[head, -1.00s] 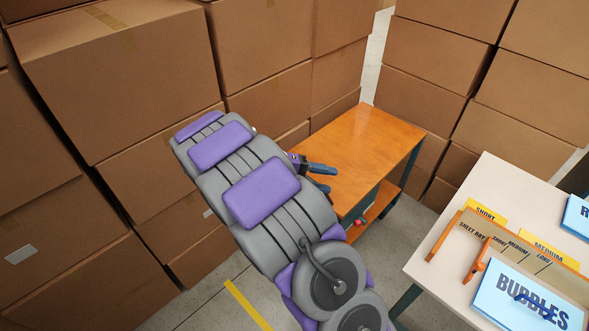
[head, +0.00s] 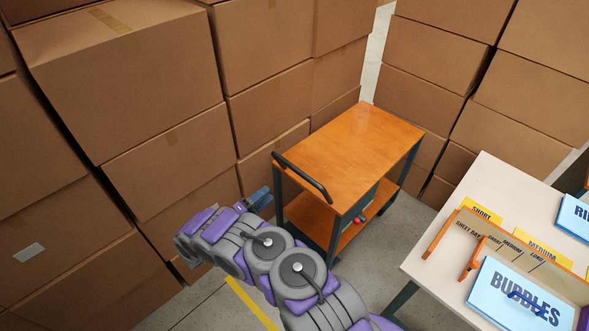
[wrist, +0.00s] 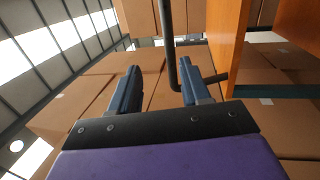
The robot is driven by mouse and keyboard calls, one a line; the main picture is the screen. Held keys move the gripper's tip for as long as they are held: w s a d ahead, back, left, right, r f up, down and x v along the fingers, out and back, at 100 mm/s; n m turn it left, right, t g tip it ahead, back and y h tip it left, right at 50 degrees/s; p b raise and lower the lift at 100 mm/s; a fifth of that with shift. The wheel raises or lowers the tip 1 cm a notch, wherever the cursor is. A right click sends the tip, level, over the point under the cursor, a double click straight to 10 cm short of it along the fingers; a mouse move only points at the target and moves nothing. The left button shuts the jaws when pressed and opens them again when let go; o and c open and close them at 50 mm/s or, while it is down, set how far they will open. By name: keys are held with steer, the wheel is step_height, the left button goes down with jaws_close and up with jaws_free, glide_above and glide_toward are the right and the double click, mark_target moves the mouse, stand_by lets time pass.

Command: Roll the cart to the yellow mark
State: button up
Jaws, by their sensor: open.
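The cart (head: 352,150) has an orange top and lower shelf, dark legs and a black handle (head: 303,178) along its near left end. It stands against stacked boxes at the back. A yellow mark (head: 250,303) is a stripe on the floor, partly hidden by my arm. My gripper (head: 265,198) is open and empty, left of the cart and just below the level of its handle. In the wrist view, my gripper (wrist: 159,70) has its fingers apart, with the black handle (wrist: 167,45) ahead, seen between them nearer the right finger. Contact does not show.
Tall stacks of cardboard boxes (head: 165,130) close in the left and back. A white table (head: 420,265) with signs and a cardboard rack stands on the right. Grey floor is free between the cart, the table and the yellow mark. A small red object (head: 359,219) shows at the cart's side.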

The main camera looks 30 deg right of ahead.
mark_target(296, 170)
steer(key=shift+t, duration=0.5)
steer(key=b+x, duration=0.1)
steer(key=x, duration=0.4)
steer(key=f+b+x, duration=0.1)
steer(key=x, duration=0.4)
steer(key=f+b+x, duration=0.1)
steer(key=x, duration=0.5)
steer(key=shift+w+d+f, duration=0.1)
steer(key=shift+w+d, duration=0.05)
steer(key=shift+w, duration=0.15)
jaws_close()
